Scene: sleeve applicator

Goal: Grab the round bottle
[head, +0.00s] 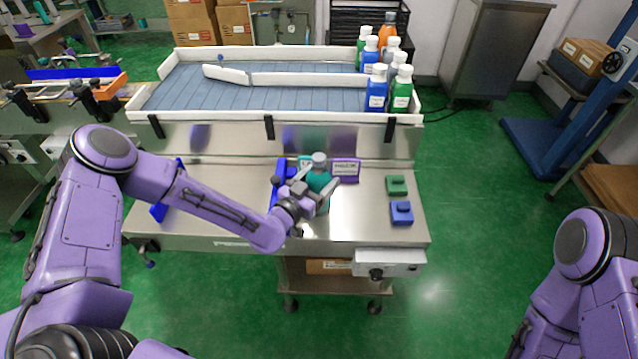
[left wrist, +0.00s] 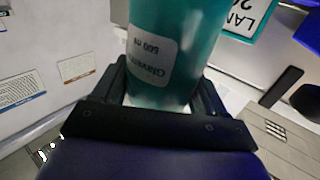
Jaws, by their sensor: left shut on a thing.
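A teal round bottle (head: 318,180) with a grey cap stands on the steel bench in the head view. My left gripper (head: 312,190) is around the bottle from the left and front, shut on its body. In the left wrist view the teal bottle (left wrist: 168,60) sits between the two black fingers (left wrist: 165,95), its white label facing the camera. Whether the bottle touches the bench is hard to tell. My right gripper is out of the head view; only part of my right arm shows at the lower right.
Blue fixtures (head: 282,180) and a purple sign (head: 346,168) stand close to the bottle. A green block (head: 396,185) and a blue block (head: 401,212) lie at the bench's right. Behind, a conveyor (head: 200,92) carries several bottles (head: 376,88) at its right end.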

